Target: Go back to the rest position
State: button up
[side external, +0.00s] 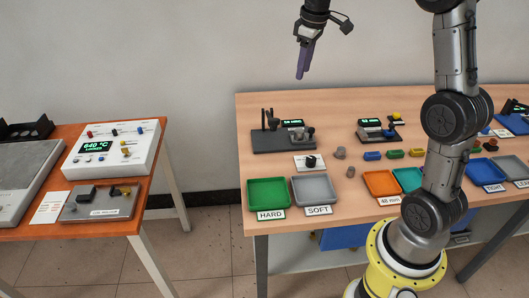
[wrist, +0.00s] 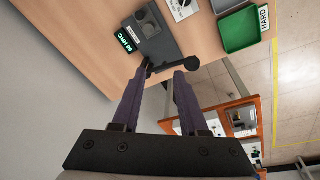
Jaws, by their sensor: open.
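My gripper (side external: 303,72) hangs high in front of the wall, above and behind the left part of the wooden table (side external: 330,226), touching nothing. Its purple fingers point down and slightly left in the side view. In the wrist view my gripper (wrist: 160,73) shows two purple fingers apart, with nothing between them. The white heater control box (side external: 112,148) reads 640 °C on the orange bench at left, well away from the gripper. The dark tester with a green display (side external: 285,137) stands below the gripper on the table; it also shows in the wrist view (wrist: 150,40).
A green HARD tray (side external: 268,207) and a grey SOFT tray (side external: 314,204) sit at the table's front left. Small coloured parts, an orange tray (side external: 382,197) and more testers stand rightward. A gap separates bench and table. The air around the gripper is clear.

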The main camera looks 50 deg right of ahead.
jog(key=s+a+r+n+t, duration=0.1)
jog(key=s+a+r, duration=0.2)
jog(key=s+a, duration=0.35)
jog(key=s+a+r+t, duration=0.2)
jog(key=s+a+r, duration=0.2)
jog(key=s+a, duration=0.3)
jog(key=s+a+f+m+y, duration=0.1)
jog(key=s+a+f+m, duration=0.2)
jog(key=s+f, duration=0.6)
jog(key=shift+s+a+t, duration=0.3)
jog(key=shift+s+a, duration=0.7)
jog(key=shift+s, duration=0.1)
